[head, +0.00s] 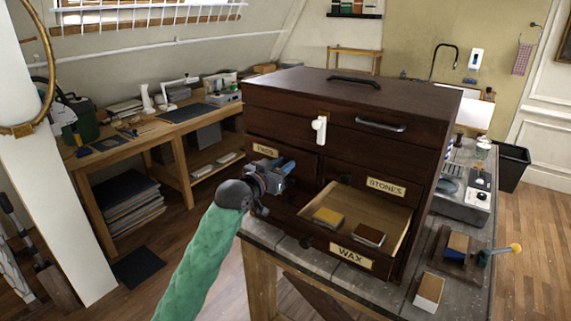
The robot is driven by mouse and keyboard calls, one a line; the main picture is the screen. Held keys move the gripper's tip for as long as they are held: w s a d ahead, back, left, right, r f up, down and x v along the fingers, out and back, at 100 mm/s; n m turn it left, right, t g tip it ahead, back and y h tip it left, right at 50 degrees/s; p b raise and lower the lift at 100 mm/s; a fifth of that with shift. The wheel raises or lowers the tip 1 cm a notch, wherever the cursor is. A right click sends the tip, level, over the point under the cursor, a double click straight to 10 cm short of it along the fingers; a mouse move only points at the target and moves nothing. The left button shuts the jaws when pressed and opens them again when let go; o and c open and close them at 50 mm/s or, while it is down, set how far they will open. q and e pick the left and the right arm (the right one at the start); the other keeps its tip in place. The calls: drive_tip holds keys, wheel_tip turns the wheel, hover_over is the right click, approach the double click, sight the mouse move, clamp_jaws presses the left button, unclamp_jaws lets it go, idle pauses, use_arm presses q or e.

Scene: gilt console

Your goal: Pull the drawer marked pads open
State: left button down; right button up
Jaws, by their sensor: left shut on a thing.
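The dark wooden chest (285,97) stands on the workbench. Its drawer marked pads (265,150) is at the left, and its front looks about flush with the chest. My left gripper (284,168) is just below the pads label, shut on the pull of that drawer. The gripper hides the pull and part of the drawer front. My right gripper is not in view.
The stones drawer (385,187) looks shut. A white tag (320,129) hangs on the chest's upper front. Blocks and tools lie on the bench at right.

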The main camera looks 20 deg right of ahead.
use_arm(q)
drive_tip(key=v, duration=1.8)
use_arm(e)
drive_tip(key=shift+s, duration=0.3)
use_arm(q)
drive_tip(key=shift+a, duration=0.1)
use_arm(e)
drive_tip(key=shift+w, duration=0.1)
use_arm(q)
drive_tip(key=c, duration=1.2)
unclamp_jaws()
drive_tip(key=shift+o, duration=0.2)
drive_tip(key=shift+s, duration=0.1)
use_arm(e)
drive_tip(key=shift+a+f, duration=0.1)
use_arm(q)
drive_tip(key=b+v, duration=0.3)
drive_tip(key=v, duration=0.4)
drive_tip(key=shift+s+a, duration=0.2)
drive_tip(key=shift+a, duration=0.1)
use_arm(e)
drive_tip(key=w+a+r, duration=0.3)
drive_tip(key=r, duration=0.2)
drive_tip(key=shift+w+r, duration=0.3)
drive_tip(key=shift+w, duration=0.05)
